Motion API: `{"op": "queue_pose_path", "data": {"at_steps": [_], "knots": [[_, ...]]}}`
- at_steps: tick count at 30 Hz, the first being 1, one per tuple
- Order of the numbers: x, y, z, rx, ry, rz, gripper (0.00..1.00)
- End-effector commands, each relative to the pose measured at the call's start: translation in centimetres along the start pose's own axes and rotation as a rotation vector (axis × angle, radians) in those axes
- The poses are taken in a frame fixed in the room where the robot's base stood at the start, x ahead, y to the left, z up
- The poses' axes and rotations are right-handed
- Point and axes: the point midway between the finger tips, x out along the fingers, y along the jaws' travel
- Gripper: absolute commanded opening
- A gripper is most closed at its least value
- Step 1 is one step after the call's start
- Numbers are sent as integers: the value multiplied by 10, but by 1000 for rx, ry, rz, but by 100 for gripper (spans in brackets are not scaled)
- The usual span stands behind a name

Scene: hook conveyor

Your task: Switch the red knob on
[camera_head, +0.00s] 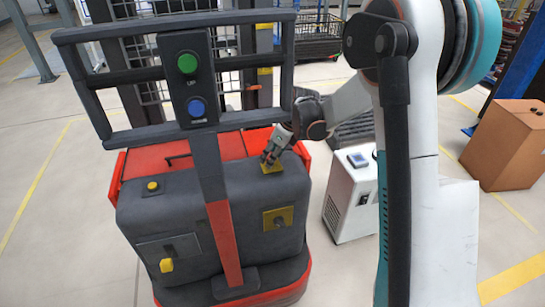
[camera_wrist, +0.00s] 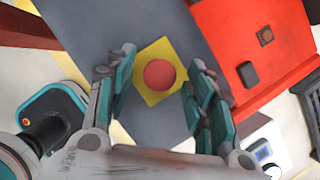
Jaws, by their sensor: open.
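The red knob (camera_wrist: 160,74) is round and sits on a yellow square plate (camera_wrist: 140,88) on the dark grey top of the machine, seen in the wrist view. The plate also shows in the head view (camera_head: 273,171), at the right rear of the grey top; the knob is hidden there by my gripper. My gripper (camera_wrist: 161,66) is open and empty. Its two fingers stand to the left and right of the knob in the wrist view, apart from it. In the head view my gripper (camera_head: 269,158) points down just above the plate. I cannot tell the exact height.
The grey machine (camera_head: 215,190) has a dark upright frame carrying a green button (camera_head: 187,63) and a blue button (camera_head: 197,108). A yellow knob (camera_head: 167,265) and a yellow switch plate (camera_head: 278,218) are on its front. A white cabinet (camera_head: 350,200) and a cardboard box (camera_head: 507,145) stand right.

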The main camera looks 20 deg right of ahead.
Motion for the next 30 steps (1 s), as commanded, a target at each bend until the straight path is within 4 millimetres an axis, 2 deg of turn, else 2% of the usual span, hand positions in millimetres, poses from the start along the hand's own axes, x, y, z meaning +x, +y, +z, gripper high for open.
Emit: {"op": "queue_pose_path", "data": {"at_steps": [9, 15, 20, 27, 30], "knots": [[2, 0, 0, 0, 0, 0, 47], [2, 0, 0, 0, 0, 0, 1], [0, 0, 0, 0, 0, 0, 0], [-21, 0, 10, 0, 0, 0, 0], [-22, -1, 10, 0, -1, -1, 0]]}}
